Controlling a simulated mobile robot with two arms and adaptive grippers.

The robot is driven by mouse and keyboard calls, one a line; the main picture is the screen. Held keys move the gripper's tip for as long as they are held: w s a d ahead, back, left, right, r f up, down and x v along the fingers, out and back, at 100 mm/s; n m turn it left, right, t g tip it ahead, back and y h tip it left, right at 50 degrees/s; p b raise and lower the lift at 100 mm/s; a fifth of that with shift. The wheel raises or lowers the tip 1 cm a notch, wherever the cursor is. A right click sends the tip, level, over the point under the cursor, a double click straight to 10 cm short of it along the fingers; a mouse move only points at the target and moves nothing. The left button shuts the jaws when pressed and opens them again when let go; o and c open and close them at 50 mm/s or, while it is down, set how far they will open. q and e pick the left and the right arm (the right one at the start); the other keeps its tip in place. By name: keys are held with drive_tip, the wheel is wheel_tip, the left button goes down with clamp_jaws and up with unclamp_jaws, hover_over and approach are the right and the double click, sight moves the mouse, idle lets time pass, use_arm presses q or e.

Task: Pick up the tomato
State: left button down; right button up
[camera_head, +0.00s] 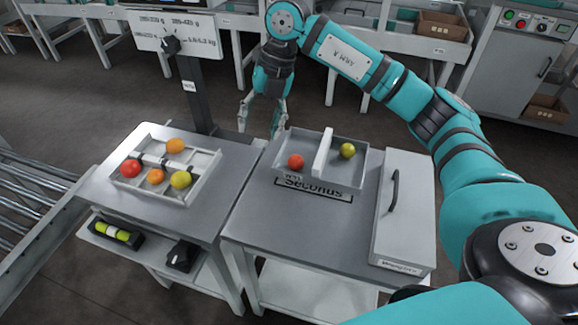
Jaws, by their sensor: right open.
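A divided tray (205,181) on the left table holds a red tomato (131,168), an orange tomato (175,146), a second orange tomato (156,177) and a yellow tomato (181,180). A grey tray (313,177) marked "Seconds" on the right table holds a red tomato (295,161) left of its white divider (322,152) and a yellow-green tomato (347,151) right of it. My right gripper (261,120) points down with its fingers apart and empty, beyond the tables' back edge, behind and left of the Seconds tray. My left gripper does not show.
A grey box with a black handle (400,225) stands on the right table's right side. A post with a sign (178,34) rises behind the left table. A roller conveyor (30,195) runs at far left. The right table's front is clear.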

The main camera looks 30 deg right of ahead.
drive_tip(key=d+r+m+h+b, duration=0.15)
drive_tip(key=d+h, duration=0.25)
drive_tip(key=d, duration=0.5)
drive_tip(key=b, duration=0.1)
hover_over(296, 157)
drive_tip(key=shift+m, duration=0.35)
wheel_tip(296, 157, down, 10)
drive_tip(key=shift+w+f, duration=0.15)
drive_tip(key=shift+f, duration=0.05)
drive_tip(key=shift+s+f+b, duration=0.2)
drive_tip(key=shift+f+b, duration=0.45)
drive_tip(key=shift+f, duration=2.5)
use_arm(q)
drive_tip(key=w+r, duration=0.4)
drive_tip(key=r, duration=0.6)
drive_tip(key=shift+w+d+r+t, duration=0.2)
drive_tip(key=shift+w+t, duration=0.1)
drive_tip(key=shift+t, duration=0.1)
use_arm(e)
drive_tip(key=c, duration=0.6)
